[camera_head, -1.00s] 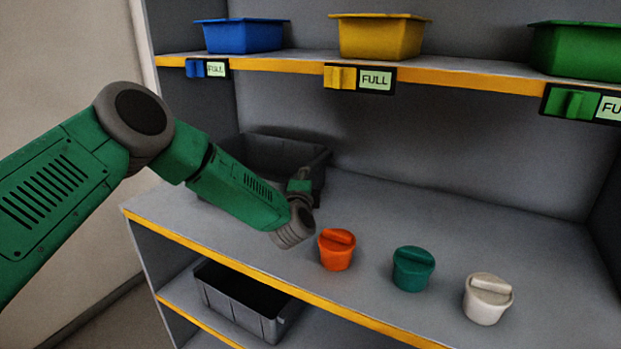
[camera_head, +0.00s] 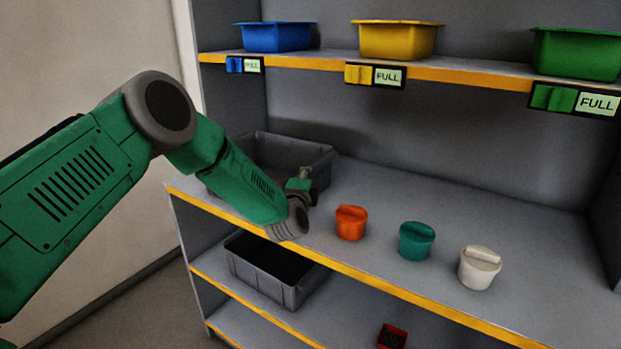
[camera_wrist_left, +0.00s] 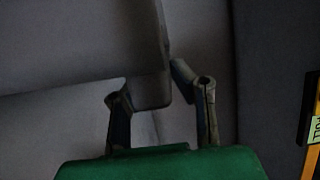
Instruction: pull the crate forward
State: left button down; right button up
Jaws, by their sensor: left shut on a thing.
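A dark grey crate (camera_head: 292,151) stands on the middle shelf, at its left end, partly hidden behind my left arm. My left gripper (camera_head: 303,182) is at the crate's right front part. In the left wrist view, the fingers of my left gripper (camera_wrist_left: 163,90) stand on either side of the lower corner of a grey wall of the crate (camera_wrist_left: 150,60), shut on it. My arm hides the crate's front left side. My right gripper is not in view.
An orange tub (camera_head: 351,223), a teal tub (camera_head: 416,241) and a white tub (camera_head: 479,268) stand right of the crate. Another grey crate (camera_head: 290,293) and a small red box (camera_head: 392,337) are below.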

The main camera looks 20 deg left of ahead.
pick_arm(q)
jog(key=shift+s+f, duration=0.3)
jog(key=shift+a, duration=0.1)
jog(key=c, duration=1.4)
grip_release()
jog(key=shift+o, duration=0.5)
jog(key=shift+w+a, duration=0.1)
jog(key=shift+a+r, duration=0.1)
jog(key=shift+s, duration=0.2)
jog(key=v, duration=1.1)
jog(key=shift+s, duration=0.2)
